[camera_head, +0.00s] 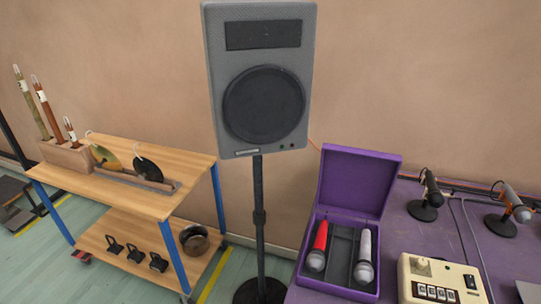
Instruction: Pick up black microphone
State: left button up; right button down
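A black microphone (431,188) stands tilted on a small stand with a round black base, on the purple table (394,233) at the right. It is to the right of the open purple case and close to the wall. Neither of my grippers shows in the head view.
The open purple case (359,179) holds a red microphone (318,246) and a white microphone (364,257). A grey microphone (515,203) on a stand and a cream box (440,277) are nearby. A speaker (263,90) on a pole stands left of the table. A wooden cart (130,197) is further left.

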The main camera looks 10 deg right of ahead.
aim_at(435, 199)
jog(key=z, duration=1.6)
